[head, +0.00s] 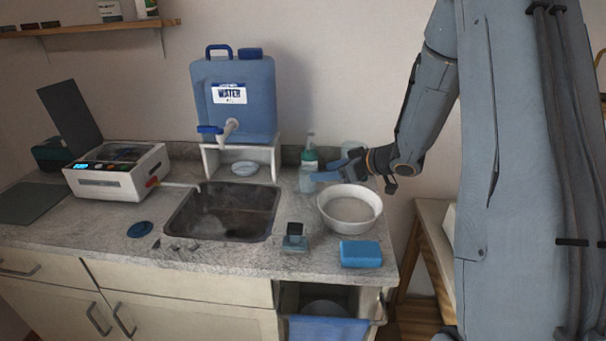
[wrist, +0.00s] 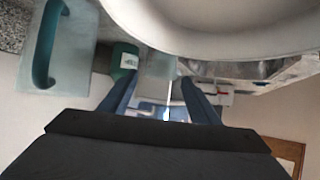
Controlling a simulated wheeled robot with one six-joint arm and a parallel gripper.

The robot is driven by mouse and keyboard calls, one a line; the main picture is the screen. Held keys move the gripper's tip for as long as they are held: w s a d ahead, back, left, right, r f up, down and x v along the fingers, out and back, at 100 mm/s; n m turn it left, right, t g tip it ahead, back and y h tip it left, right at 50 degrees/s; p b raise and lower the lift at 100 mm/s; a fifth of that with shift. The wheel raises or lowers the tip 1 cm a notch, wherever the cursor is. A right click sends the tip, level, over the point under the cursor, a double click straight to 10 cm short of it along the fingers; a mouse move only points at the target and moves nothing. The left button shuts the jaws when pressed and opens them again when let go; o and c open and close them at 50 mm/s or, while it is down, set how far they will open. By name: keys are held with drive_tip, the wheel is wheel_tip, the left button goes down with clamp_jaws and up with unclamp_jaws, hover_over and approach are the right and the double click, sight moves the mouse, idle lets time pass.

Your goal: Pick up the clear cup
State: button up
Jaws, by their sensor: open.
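What looks like the clear cup (head: 307,182) stands on the counter right of the sink, in front of a green-labelled pump bottle (head: 309,157). It is pale, and its outline is hard to make out. My gripper (head: 325,175) is low over the counter, pointing left toward the cup, behind the white bowl (head: 350,207). In the wrist view my gripper (wrist: 158,100) has its two blue fingers apart. A pale translucent shape (wrist: 156,70), likely the cup, shows between and beyond them. I cannot tell whether the fingers reach around it. The green bottle (wrist: 125,60) is close beside it.
A clear item with a teal handle (wrist: 43,45) is close at the left in the wrist view. The bowl's rim (wrist: 230,45) spans the top. A blue sponge (head: 361,253), the sink (head: 222,212) and a water tank (head: 235,100) stand around the work area.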

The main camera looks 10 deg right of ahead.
drive_tip(key=shift+w+a+f, duration=0.1)
drive_tip(key=shift+w, duration=0.25)
drive_tip(key=p+x, duration=0.1)
drive_tip(key=x, duration=0.5)
drive_tip(key=shift+a+p, duration=0.15)
drive_tip(key=shift+p, duration=0.15)
drive_tip(key=shift+p+x, duration=1.1)
drive_tip(key=shift+x, duration=1.7)
drive_tip(key=shift+f, duration=0.1)
drive_tip(key=shift+c, duration=0.3)
drive_tip(key=c, duration=0.8)
drive_tip(key=shift+o, duration=0.2)
drive_tip(key=shift+r, duration=0.25)
